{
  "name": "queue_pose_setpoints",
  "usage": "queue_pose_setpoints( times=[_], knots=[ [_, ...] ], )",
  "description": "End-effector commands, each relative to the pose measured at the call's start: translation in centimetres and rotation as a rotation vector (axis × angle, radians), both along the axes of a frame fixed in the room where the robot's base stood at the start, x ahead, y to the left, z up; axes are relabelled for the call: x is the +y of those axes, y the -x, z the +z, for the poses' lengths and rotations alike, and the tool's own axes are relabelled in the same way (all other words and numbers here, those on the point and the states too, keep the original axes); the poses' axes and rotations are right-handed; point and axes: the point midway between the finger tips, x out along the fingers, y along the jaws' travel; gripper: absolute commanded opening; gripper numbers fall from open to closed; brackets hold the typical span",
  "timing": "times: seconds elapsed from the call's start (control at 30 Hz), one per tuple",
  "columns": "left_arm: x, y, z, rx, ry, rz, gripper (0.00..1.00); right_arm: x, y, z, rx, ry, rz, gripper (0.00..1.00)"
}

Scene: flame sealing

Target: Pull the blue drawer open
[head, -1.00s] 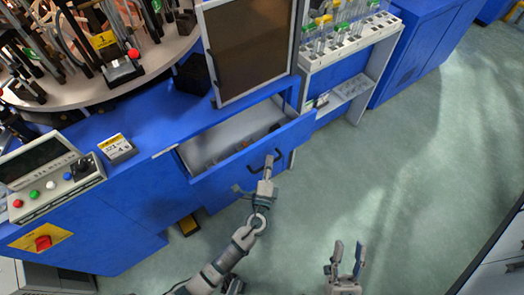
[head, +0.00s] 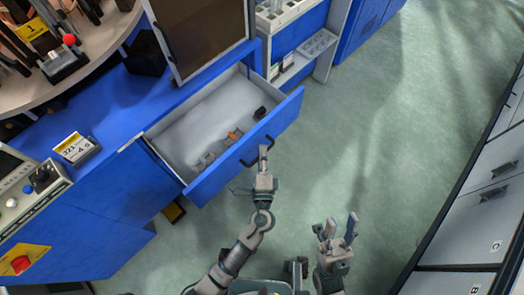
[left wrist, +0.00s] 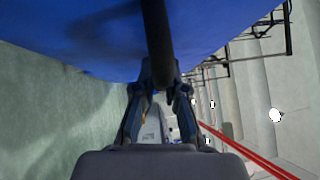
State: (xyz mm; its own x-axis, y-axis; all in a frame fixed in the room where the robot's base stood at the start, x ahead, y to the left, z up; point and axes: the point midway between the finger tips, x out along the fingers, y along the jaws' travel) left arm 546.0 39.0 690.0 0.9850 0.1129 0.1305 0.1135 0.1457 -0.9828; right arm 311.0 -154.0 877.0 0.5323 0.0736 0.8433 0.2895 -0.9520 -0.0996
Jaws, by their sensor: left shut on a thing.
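The blue drawer (head: 246,147) stands well out of the blue machine in the head view, its white inside showing. Its dark handle (head: 257,152) is on the front panel. My left gripper (head: 263,155) is shut on this handle; the left wrist view shows the dark handle bar (left wrist: 158,45) between the fingers (left wrist: 154,88), with the blue drawer front (left wrist: 100,35) beyond. Several small grey and orange items (head: 220,148) and a dark item (head: 260,113) lie in the drawer. My right gripper (head: 338,228) is open and empty, above the floor to the right.
The blue machine (head: 95,200) with a control panel (head: 30,190) is at left. A white rack shelf (head: 300,55) stands behind the drawer. White cabinets (head: 460,215) line the right side. The green floor (head: 390,110) between is clear.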

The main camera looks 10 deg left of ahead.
Motion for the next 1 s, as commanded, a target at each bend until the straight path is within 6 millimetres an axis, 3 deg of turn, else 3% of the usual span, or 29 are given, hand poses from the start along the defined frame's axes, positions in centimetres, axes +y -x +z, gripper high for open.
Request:
queue_pose_setpoints(
  times=[0.03, 0.07, 0.1, 0.13, 0.17, 0.43, 0.57, 1.0],
  knots=[
    [0.1, 0.1, -0.7, 0.013, -0.003, 0.001, 0.00, 0.0, 0.0, -0.1, 0.001, 0.000, 0.000, 0.40],
    [0.1, 0.1, -0.7, 0.013, -0.003, 0.001, 0.18, 0.0, 0.0, -0.1, 0.001, 0.000, 0.000, 0.40],
    [0.0, 0.1, -0.7, 0.013, -0.003, 0.001, 0.28, 0.0, 0.0, -0.1, 0.001, 0.000, 0.000, 0.40],
    [0.0, 0.1, -0.7, 0.013, -0.003, 0.001, 0.36, 0.0, 0.0, -0.1, 0.001, 0.000, 0.000, 0.40],
    [0.0, 0.1, -0.6, 0.012, -0.004, 0.001, 0.37, 0.0, 0.0, -0.1, 0.001, 0.000, 0.000, 0.40],
    [0.0, 0.2, -0.3, 0.005, -0.002, 0.001, 0.37, 0.0, -0.1, -0.1, 0.002, 0.001, 0.001, 0.40],
    [-0.1, 1.1, -0.5, 0.006, -0.001, 0.000, 0.37, 0.0, 0.1, 0.0, 0.000, 0.001, 0.001, 0.40],
    [-1.2, 9.9, -1.8, 0.010, -0.003, 0.000, 0.37, 0.0, 0.1, 0.0, 0.000, 0.001, 0.001, 0.40]
  ],
)
